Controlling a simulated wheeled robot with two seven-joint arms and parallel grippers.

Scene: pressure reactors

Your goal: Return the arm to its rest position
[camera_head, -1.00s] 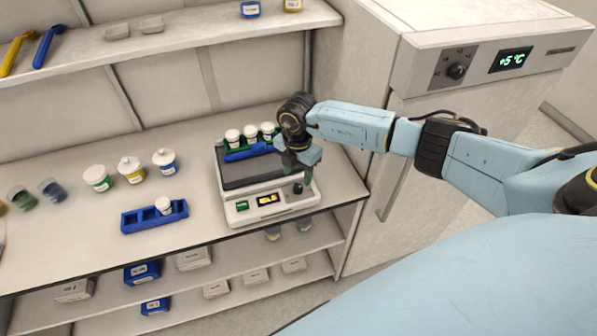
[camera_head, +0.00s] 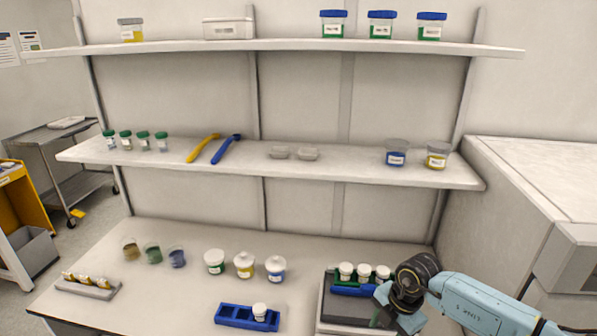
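My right arm, light blue with a black wrist, comes in from the lower right. My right gripper (camera_head: 404,318) points down over the right part of the bench device (camera_head: 335,307); its fingers are hidden or cut off at the lower edge. On the device stands a rack (camera_head: 353,290) with several white-lidded vials (camera_head: 364,271), just left of my wrist. I cannot see whether the gripper touches anything. My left arm and gripper are not in view.
A blue rack (camera_head: 233,316) with one white-capped vial stands on the bench (camera_head: 190,295). Behind it are three white-lidded jars (camera_head: 244,265). Shelves (camera_head: 300,169) with jars and two scoops (camera_head: 204,147) hang above. A white cabinet (camera_head: 500,200) stands at right.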

